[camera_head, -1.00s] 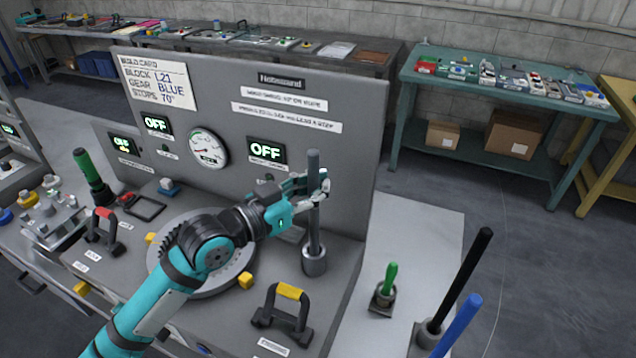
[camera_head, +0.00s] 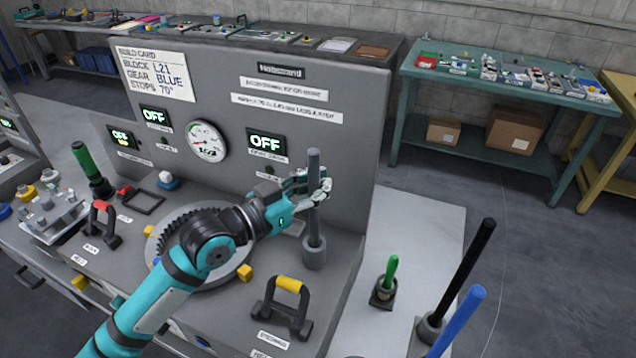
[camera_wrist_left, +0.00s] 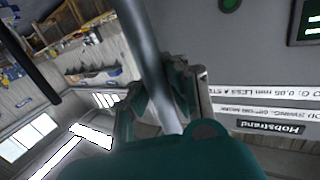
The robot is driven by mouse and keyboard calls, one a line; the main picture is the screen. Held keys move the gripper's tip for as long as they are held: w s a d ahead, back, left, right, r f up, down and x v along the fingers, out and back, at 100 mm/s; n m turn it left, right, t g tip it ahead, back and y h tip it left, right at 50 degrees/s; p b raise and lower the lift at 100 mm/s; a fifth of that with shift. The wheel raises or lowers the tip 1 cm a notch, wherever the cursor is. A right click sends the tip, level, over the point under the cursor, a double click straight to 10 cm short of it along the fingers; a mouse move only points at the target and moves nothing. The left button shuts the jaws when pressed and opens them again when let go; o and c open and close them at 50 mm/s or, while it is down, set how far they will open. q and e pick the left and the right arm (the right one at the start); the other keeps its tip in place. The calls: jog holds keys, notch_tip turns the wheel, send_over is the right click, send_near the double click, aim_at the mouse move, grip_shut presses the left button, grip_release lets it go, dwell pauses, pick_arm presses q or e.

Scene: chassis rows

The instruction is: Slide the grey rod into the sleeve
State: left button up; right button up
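The grey rod (camera_head: 314,165) stands upright in the head view, at the right end of the grey console. Its lower end meets the short grey cylindrical sleeve (camera_head: 314,254); how deep it sits inside cannot be told. My left gripper (camera_head: 318,188) is closed around the rod's upper part, with a short length of rod showing above the fingers. In the left wrist view the rod (camera_wrist_left: 148,60) runs between the gripper's fingers (camera_wrist_left: 165,95). My right gripper is in neither view.
A black-and-yellow handle (camera_head: 285,303) stands in front of the sleeve. A round toothed plate (camera_head: 238,270) lies under my left arm. The console's upright panel (camera_head: 345,130) rises close behind the rod.

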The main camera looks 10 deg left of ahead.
pick_arm(q)
jog(key=o, duration=0.4)
jog(key=shift+o, duration=0.2)
jog(key=shift+f, duration=0.1)
jog(key=shift+s+a, duration=0.1)
jog(key=shift+s, duration=0.05)
jog(key=v, duration=1.1)
jog(key=shift+s+a, duration=0.15)
jog(key=shift+s, duration=0.1)
